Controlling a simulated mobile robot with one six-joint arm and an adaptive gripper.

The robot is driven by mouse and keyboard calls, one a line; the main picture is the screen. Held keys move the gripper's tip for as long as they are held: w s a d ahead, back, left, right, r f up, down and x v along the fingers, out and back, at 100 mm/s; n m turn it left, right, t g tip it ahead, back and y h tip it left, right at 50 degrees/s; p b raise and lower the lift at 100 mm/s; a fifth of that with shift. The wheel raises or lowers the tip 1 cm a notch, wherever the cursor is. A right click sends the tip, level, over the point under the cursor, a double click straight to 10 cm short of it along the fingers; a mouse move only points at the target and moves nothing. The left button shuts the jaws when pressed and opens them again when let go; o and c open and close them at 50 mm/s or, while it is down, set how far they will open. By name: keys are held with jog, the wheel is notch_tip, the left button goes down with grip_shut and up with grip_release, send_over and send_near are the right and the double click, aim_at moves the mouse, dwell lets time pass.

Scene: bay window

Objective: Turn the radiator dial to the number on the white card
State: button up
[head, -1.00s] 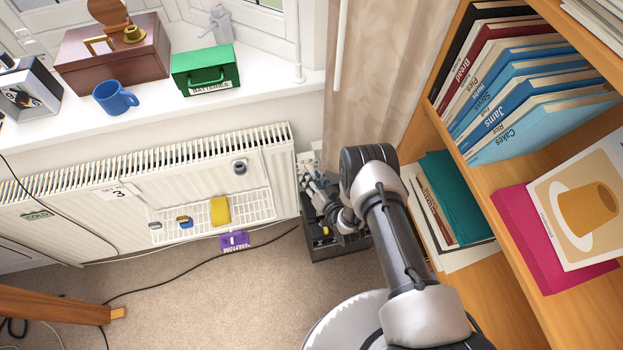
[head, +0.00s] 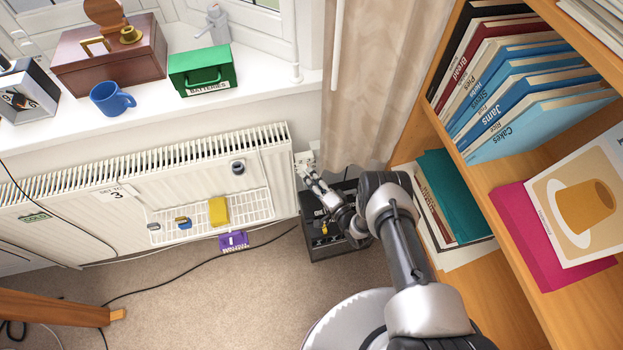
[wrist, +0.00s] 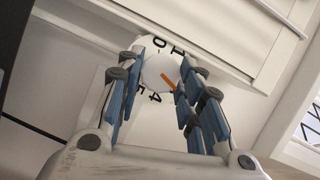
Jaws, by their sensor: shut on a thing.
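The radiator dial (wrist: 158,75) is a white round knob with an orange pointer and a ring of black numbers. I read 0, 1, 4 and 5; the part between 1 and 4 is hidden by a finger. The pointer slants to the lower right, towards that hidden part. My gripper (wrist: 158,95) is shut on the dial, its blue pads on either side. In the head view my gripper (head: 312,180) is at the radiator's right end.
A dark box (head: 322,243) stands on the floor below my gripper. The curtain (head: 365,90) and bookcase (head: 480,185) are close on the right. A wire rack (head: 255,208) on the radiator holds a yellow cloth (head: 218,211). A black cable (head: 165,281) crosses the carpet.

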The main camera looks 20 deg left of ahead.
dwell(0.4)
jog(key=o, duration=1.1)
jog(key=shift+c, duration=0.2)
jog(key=f+v, duration=0.1)
jog(key=v, duration=1.1)
jog(key=shift+r, duration=0.45)
